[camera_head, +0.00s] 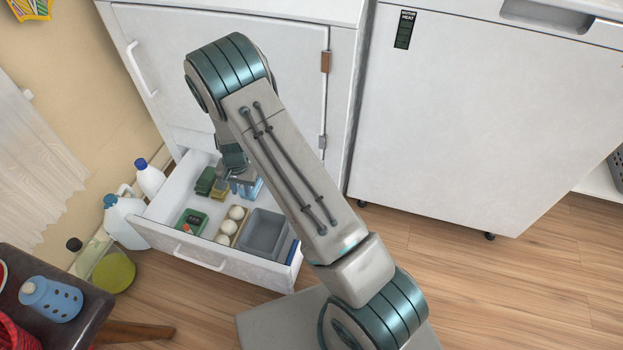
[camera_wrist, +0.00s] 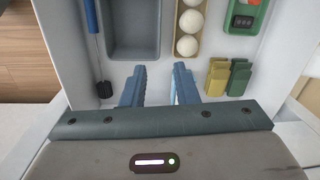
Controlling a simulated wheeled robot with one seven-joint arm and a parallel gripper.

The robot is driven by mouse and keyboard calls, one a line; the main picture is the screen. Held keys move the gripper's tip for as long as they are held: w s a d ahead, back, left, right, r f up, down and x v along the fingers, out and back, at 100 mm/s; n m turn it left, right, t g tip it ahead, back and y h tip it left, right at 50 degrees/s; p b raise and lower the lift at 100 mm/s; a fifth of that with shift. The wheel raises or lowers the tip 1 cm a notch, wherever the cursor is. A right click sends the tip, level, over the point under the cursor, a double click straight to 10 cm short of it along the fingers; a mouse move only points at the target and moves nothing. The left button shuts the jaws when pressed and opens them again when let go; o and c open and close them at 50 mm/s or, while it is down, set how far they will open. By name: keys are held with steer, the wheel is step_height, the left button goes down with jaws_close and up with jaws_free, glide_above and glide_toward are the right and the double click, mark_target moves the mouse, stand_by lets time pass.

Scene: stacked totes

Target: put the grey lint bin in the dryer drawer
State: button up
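The grey lint bin (camera_head: 264,236) sits inside the open white dryer drawer (camera_head: 210,257), at the front right, and looks upright and empty. In the wrist view, the bin (camera_wrist: 135,32) is at the upper left, apart from the fingers. My gripper (camera_head: 243,186) is over the back part of the drawer. In the wrist view, its two blue fingers (camera_wrist: 158,86) are spread with nothing between them, only drawer floor. The arm hides part of the drawer's back right in the head view.
Beside the bin are a wooden tray of white balls (camera_head: 236,213), a green case (camera_head: 190,221) and a blue-handled brush (camera_wrist: 95,40). Green and yellow sponges (camera_wrist: 228,77) lie near the fingers. Bottles (camera_head: 124,219) stand left of the drawer.

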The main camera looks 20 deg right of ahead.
steer(key=s+d+r+n, duration=0.2)
steer(key=s+d+r, duration=0.1)
steer(key=r, duration=0.9)
steer(key=s+d+r+n, duration=0.1)
steer(key=s+d+r, duration=0.2)
steer(key=s+r, duration=0.3)
steer(key=s+d+r+n, duration=0.2)
steer(key=s+d+r, duration=0.2)
steer(key=s, duration=0.5)
steer(key=s+d+r+n+t, duration=0.1)
steer(key=s+d+r, duration=0.2)
steer(key=s+r, duration=0.4)
steer(key=shift+s+d+r+h, duration=0.25)
steer(key=shift+s+r+h, duration=0.05)
steer(key=shift+r+h, duration=0.15)
